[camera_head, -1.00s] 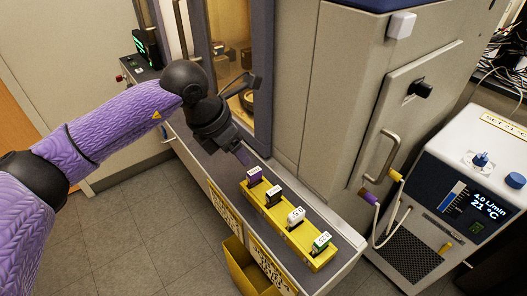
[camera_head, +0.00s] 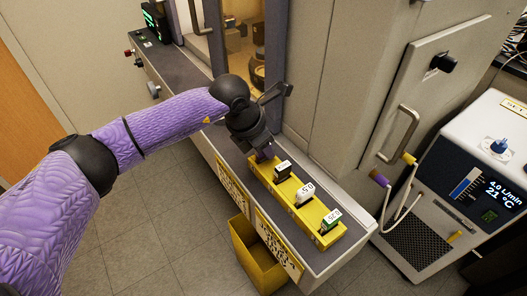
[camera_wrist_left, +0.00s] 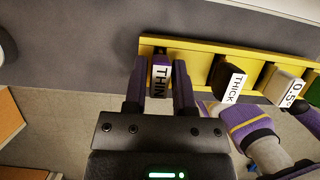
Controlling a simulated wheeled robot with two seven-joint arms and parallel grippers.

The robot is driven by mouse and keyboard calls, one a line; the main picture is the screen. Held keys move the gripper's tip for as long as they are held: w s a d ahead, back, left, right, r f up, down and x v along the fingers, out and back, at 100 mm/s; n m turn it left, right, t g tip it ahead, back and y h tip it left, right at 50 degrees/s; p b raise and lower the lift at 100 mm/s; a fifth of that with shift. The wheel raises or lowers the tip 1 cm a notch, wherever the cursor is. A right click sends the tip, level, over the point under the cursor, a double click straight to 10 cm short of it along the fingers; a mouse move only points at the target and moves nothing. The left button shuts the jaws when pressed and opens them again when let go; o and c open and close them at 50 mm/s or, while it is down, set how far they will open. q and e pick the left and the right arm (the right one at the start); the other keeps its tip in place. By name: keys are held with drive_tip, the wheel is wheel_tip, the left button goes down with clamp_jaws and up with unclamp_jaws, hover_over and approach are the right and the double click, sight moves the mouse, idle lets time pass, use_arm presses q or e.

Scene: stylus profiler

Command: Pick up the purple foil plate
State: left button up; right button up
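The purple foil plate (camera_wrist_left: 160,74), with a white THIN label, stands in the end slot of a yellow rack (camera_wrist_left: 205,62) in the left wrist view. My left gripper (camera_wrist_left: 160,88) has one finger on each side of it, and narrow gaps seem to show between fingers and plate. In the head view, my left gripper (camera_head: 264,154) is low over the far end of the rack (camera_head: 292,205) and mostly hides the plate. My right gripper is not in view.
The rack also holds a black THICK plate (camera_head: 282,171), a white 0.5 plate (camera_head: 305,194) and a green-edged plate (camera_head: 330,219). A tall cabinet (camera_head: 350,90) stands close behind the rack.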

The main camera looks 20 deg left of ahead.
use_arm(q)
clamp_jaws()
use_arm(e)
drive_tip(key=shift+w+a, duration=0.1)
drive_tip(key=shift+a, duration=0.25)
use_arm(q)
drive_tip(key=shift+r, duration=0.1)
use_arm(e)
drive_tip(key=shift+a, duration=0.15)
use_arm(q)
wheel_tip(320, 180, up, 10)
drive_tip(key=shift+f+p, duration=0.1)
drive_tip(key=shift+p, duration=1)
drive_tip(key=shift+c, duration=0.6)
unclamp_jaws()
clamp_jaws()
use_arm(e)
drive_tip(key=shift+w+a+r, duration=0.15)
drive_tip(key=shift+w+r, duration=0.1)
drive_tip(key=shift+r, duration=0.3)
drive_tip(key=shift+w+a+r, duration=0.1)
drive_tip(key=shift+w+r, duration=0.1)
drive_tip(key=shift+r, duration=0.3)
